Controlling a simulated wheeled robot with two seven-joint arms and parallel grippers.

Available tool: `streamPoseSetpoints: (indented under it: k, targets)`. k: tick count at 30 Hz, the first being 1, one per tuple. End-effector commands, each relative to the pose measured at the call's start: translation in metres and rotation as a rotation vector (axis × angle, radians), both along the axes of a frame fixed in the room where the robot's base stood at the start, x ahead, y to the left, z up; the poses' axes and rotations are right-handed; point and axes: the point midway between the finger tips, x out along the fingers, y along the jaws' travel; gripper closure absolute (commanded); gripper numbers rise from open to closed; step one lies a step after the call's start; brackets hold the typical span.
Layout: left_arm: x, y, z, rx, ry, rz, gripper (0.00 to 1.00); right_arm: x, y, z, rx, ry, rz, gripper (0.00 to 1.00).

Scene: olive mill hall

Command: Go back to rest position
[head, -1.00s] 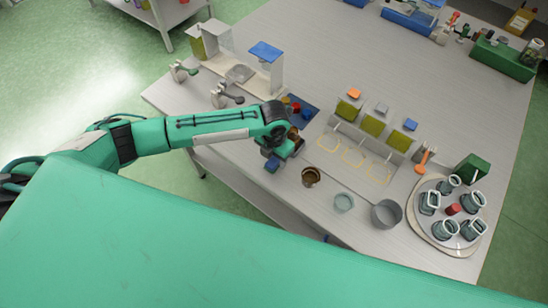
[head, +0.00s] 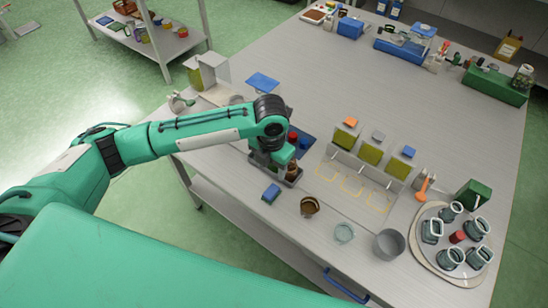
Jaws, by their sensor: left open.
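My left arm reaches in from the left over the front part of the grey table (head: 400,90). My left gripper (head: 288,177) points down close to the tabletop and is open. A small brown jar-like thing (head: 293,170) stands right at its fingers. I cannot tell whether it is between them or beside them. A small blue block (head: 271,192) lies just in front of the gripper. My right gripper is not in view.
A brown cup (head: 309,206), a glass bowl (head: 344,232) and a grey pot (head: 388,244) stand along the front edge. A round tray (head: 432,262) holds several mugs at the right. A rack with yellow-green panels (head: 370,154) stands behind. The table's far middle is clear.

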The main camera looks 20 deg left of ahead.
Motion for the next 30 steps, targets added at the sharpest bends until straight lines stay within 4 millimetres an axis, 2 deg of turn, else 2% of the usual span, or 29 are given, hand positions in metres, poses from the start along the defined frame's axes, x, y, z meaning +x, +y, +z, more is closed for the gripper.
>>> streamPoseSetpoints:
  k: [8,14,18,22,27,30]
  targets:
    - [-0.002,-0.002,-0.001,-0.004,0.0,0.007,0.48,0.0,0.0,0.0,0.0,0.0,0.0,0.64]
    - [-0.023,-0.028,-0.012,-0.077,-0.01,0.175,0.48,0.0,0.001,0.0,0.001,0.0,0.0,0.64]
    - [-0.045,-0.053,-0.019,-0.174,-0.013,0.428,0.48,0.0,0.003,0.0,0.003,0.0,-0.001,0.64]
    - [-0.064,-0.07,-0.021,-0.264,0.003,0.695,0.48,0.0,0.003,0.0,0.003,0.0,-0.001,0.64]
    - [-0.085,-0.078,-0.023,-0.367,0.046,1.078,0.48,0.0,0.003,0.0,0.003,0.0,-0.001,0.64]
    - [-0.096,-0.076,-0.024,-0.416,0.08,1.318,0.48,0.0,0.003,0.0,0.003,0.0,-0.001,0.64]
